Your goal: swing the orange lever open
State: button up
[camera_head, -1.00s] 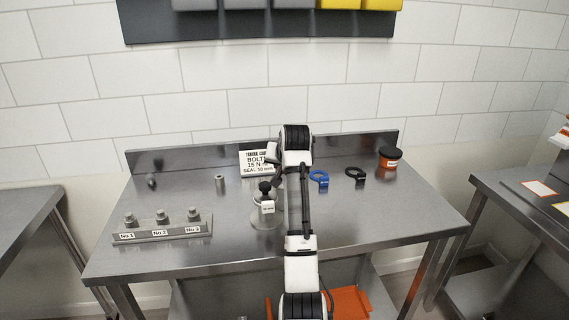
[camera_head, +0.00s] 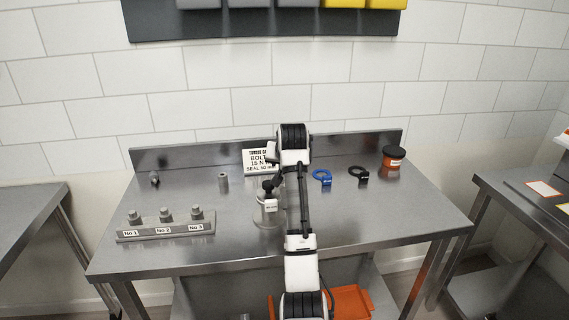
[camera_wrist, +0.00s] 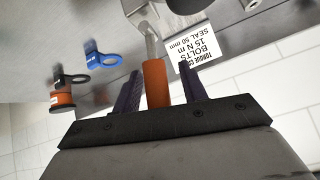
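The orange lever (camera_wrist: 156,84) shows in the wrist view as an orange grip on a metal rod that runs up to the top of the picture. My gripper (camera_wrist: 160,70) has its two dark purple fingers apart, one on each side of the orange grip. A gap shows between the grip and each finger. In the head view my arm hides the lever and most of the gripper.
A bolt-torque sign (camera_head: 258,160) stands at the table's back, close to the gripper. Right of my arm are a blue ring tool (camera_head: 322,176), a black ring tool (camera_head: 358,174) and an orange jar with a dark lid (camera_head: 393,157). A numbered bolt block (camera_head: 166,228) is at left.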

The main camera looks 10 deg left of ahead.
jog(key=b+v, duration=0.3)
jog(key=v, duration=1.1)
